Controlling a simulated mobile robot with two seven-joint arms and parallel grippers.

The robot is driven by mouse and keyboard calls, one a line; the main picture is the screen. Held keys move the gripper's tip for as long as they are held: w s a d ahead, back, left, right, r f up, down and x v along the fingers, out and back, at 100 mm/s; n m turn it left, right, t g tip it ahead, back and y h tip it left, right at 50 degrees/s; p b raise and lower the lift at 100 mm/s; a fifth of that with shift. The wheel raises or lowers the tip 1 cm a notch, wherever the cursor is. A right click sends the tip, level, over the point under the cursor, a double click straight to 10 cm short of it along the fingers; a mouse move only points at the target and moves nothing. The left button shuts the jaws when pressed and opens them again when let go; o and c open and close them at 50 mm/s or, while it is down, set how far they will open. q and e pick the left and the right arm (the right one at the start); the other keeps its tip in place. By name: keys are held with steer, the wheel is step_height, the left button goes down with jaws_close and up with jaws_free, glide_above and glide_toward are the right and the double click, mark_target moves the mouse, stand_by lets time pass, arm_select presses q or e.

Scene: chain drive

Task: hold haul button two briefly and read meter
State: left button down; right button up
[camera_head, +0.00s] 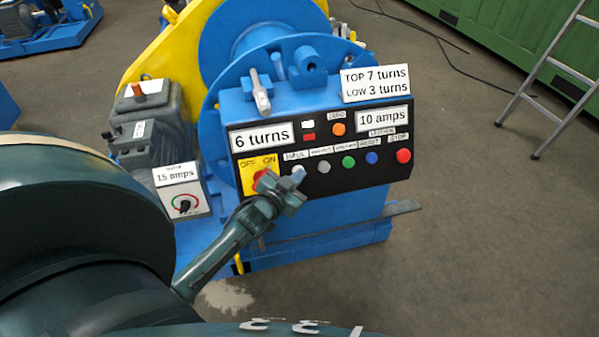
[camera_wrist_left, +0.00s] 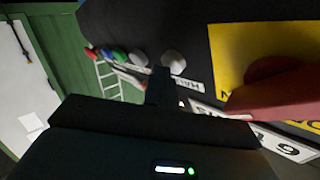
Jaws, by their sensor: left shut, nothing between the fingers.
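The black control panel (camera_head: 335,178) is on a blue machine. Its white button (camera_head: 298,170) sits beneath the HAUL label (camera_head: 296,155). My left gripper (camera_head: 299,182) is shut and empty, its tip right at the white button in the head view. In the left wrist view the dark finger (camera_wrist_left: 160,88) ends close beside the white button (camera_wrist_left: 174,62); I cannot tell whether they touch. My right gripper is not in view.
A yellow OFF/ON plate with a red knob (camera_head: 262,182) is just left of the gripper. Grey (camera_head: 323,166), green (camera_head: 348,161), blue (camera_head: 372,157) and red (camera_head: 403,155) buttons run rightward. A box (camera_head: 181,189) labelled 15 amps stands left. A ladder (camera_head: 555,65) stands right.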

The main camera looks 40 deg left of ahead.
arm_select(q)
steer(key=shift+s+d+r+p, duration=0.45)
steer(key=shift+s+d+p, duration=0.15)
steer(key=shift+p, duration=0.2)
steer(key=s+d+r+p, duration=0.2)
steer(key=d+p, duration=0.1)
steer(key=shift+s+d+r, duration=0.1)
steer(key=shift+s+d, duration=0.1)
steer(key=shift+s, duration=0.2)
stand_by(0.5)
